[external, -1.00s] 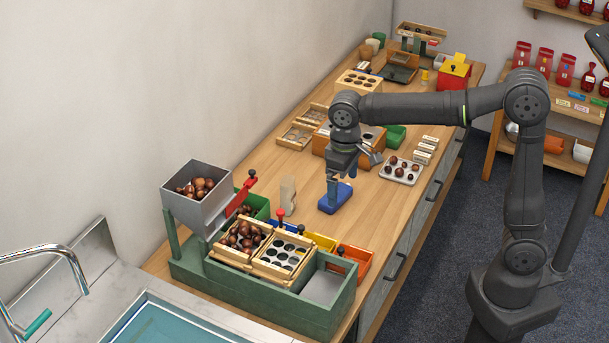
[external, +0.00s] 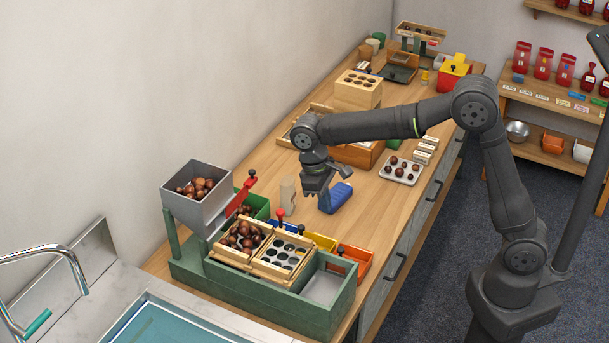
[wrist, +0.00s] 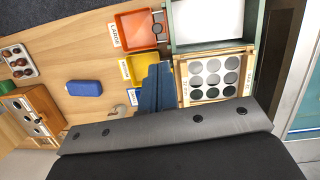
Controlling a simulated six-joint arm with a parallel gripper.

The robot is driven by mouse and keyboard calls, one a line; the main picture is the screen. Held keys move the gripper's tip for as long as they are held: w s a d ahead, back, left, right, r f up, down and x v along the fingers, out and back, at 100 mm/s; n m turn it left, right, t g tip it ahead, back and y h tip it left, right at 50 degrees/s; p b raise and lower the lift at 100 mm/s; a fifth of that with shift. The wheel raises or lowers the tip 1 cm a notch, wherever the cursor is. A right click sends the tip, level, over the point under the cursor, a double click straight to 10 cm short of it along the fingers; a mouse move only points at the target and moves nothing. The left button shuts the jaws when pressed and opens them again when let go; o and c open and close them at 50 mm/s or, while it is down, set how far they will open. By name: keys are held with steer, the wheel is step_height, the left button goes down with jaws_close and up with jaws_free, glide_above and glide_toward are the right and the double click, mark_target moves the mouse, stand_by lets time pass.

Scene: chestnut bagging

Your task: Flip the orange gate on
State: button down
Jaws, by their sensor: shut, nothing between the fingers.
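The orange bin (external: 358,262) stands at the right end of the green sorting station and reads "LARGE" in the wrist view (wrist: 137,28). My gripper (external: 325,204) is shut and empty, in the air beside the blue block (external: 341,196), apart from the lever. In the wrist view its blue fingers (wrist: 152,88) are together, partly hiding the yellow and blue bins.
The green station (external: 322,307) holds a slotted tray with round holes (external: 283,256) and a tray of chestnuts. A yellow bin (wrist: 141,68) sits beside the orange one. A grey hopper (external: 197,191) rises at left. Bare tabletop lies behind the bins.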

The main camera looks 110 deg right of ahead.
step_height(320, 180, down, 7)
steer(key=w+d+g+y, duration=0.1)
steer(key=shift+w+d+n+g, duration=0.25)
steer(key=shift+d+n+g, duration=0.05)
steer(key=shift+d+n, duration=0.1)
steer(key=shift+a+r, duration=0.1)
steer(key=x, duration=1)
steer(key=shift+a, duration=0.15)
steer(key=shift+r, duration=0.1)
step_height(320, 180, up, 4)
steer(key=shift+f, duration=0.15)
steer(key=shift+w, duration=0.1)
steer(key=v, duration=1)
steer(key=shift+d, duration=0.2)
